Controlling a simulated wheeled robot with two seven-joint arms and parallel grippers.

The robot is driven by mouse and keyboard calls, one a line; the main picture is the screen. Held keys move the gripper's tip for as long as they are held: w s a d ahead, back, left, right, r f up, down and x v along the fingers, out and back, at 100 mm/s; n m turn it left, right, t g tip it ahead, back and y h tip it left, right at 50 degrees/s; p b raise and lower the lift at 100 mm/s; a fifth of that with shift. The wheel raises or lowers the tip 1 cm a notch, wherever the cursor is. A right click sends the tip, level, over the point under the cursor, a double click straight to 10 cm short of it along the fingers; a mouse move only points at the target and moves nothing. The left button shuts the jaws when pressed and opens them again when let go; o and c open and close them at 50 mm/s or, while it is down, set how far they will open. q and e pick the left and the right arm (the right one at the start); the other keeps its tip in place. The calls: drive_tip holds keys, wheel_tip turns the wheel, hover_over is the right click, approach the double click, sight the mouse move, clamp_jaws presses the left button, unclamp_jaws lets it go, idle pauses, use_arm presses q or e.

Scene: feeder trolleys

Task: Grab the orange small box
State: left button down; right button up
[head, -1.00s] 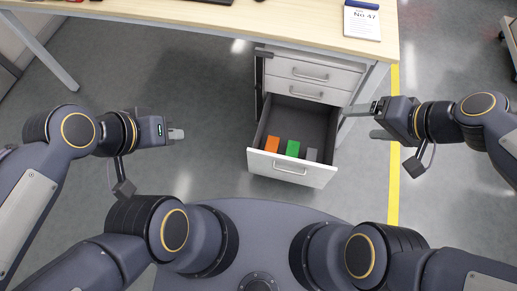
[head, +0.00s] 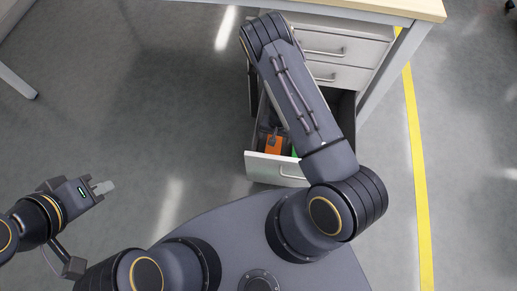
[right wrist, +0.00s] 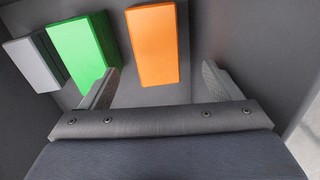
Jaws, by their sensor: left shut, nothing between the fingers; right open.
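The orange small box (head: 273,144) lies in the open bottom drawer (head: 262,166), next to a green box (head: 295,152). In the right wrist view, the orange box (right wrist: 153,45) shows ahead of and between the fingers of my right gripper (right wrist: 161,72). That gripper is open, with a gap on each side of the box. Its left finger overlaps the green box (right wrist: 80,50) in the picture. I cannot tell whether the fingertips reach down beside the orange box. My left gripper (head: 102,187) is shut and empty, over the floor at the left.
A grey box (right wrist: 35,63) lies beyond the green one. Shut drawers (head: 340,46) stand above the open drawer, under a wooden tabletop (head: 400,8). My right arm hides part of the drawer in the head view.

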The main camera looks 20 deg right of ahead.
sight(273, 149)
wheel_tip(273, 149, down, 3)
drive_tip(key=shift+f+h, duration=0.15)
drive_tip(key=shift+h, duration=0.15)
wheel_tip(273, 149, down, 8)
drive_tip(key=b, duration=0.3)
drive_tip(key=shift+c, duration=0.3)
drive_tip(key=c, duration=1.2)
